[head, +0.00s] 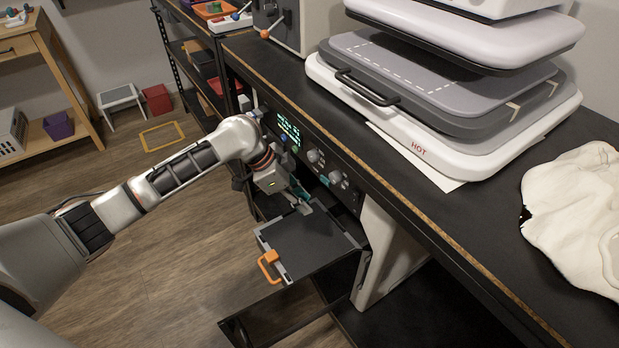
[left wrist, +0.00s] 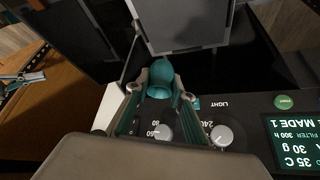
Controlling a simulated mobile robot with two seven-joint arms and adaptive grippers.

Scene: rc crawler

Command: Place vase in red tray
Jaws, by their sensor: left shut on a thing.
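My left gripper (head: 303,207) reaches in from the left, beside the front of the black machine. In the left wrist view its two fingers (left wrist: 165,82) are closed on a small teal vase (left wrist: 160,78) with rounded sides. The vase is held close to the control panel and its knobs. In the head view the vase is mostly hidden by the gripper, and I cannot separate it from the teal finger pads. A red bin (head: 157,99) stands on the floor at the far left. A red item (head: 216,86) sits on the shelf rack; which one is the red tray I cannot tell. My right gripper is out of view.
A dark drawer or plate with an orange handle (head: 268,266) juts out below my gripper. The control panel (head: 290,130) is close to my wrist. A heat press marked HOT (head: 440,140) and white cloth (head: 580,215) lie on the bench. Open wooden floor is at left.

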